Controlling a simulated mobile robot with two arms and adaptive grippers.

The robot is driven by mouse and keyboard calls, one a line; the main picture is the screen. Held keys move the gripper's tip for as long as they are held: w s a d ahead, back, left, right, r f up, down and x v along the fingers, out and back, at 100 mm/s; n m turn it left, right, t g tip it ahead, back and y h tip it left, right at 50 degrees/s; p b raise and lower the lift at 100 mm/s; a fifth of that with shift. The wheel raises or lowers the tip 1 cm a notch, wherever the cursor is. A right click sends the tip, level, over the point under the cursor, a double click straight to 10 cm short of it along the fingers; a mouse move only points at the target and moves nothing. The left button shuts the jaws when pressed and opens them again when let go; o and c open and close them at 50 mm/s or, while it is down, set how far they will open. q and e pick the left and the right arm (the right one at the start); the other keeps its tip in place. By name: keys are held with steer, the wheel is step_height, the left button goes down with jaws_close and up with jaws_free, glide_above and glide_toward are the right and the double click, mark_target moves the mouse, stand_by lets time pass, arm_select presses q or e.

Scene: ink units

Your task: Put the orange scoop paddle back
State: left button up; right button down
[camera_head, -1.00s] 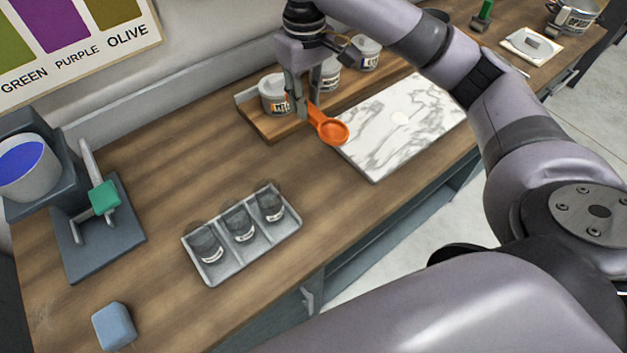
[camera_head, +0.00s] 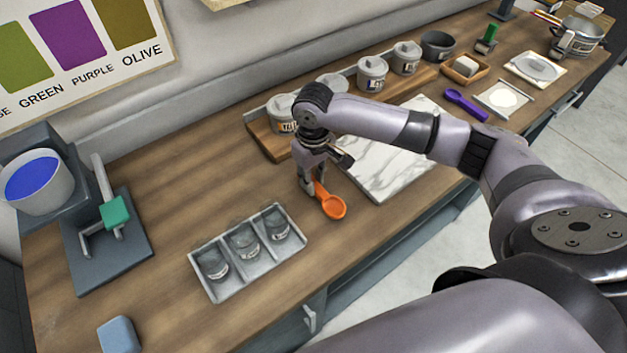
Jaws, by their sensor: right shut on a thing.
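The orange scoop paddle (camera_head: 333,207) is in my right gripper (camera_head: 308,186), which is shut on its handle end. The scoop's round bowl points to the lower right. It is low over, or touching, the wooden bench between the tray of jars and the marble slab; I cannot tell which. A purple scoop paddle (camera_head: 466,104) lies on the bench at the back right. My left gripper is not in view.
A grey tray (camera_head: 210,292) with dark jars stands just left of the scoop. The marble slab (camera_head: 385,180) lies to its right. A wooden rack (camera_head: 264,140) with lidded tins (camera_head: 372,72) stands behind. A lever press (camera_head: 110,245) is at left. Bare bench lies between press and tray.

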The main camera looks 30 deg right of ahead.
steer(key=shift+f, duration=0.9)
steer(key=c, duration=1.4)
jaws_free()
step_height(320, 180, up, 12)
steer(key=shift+r+b, duration=0.1)
steer(key=shift+b, duration=1)
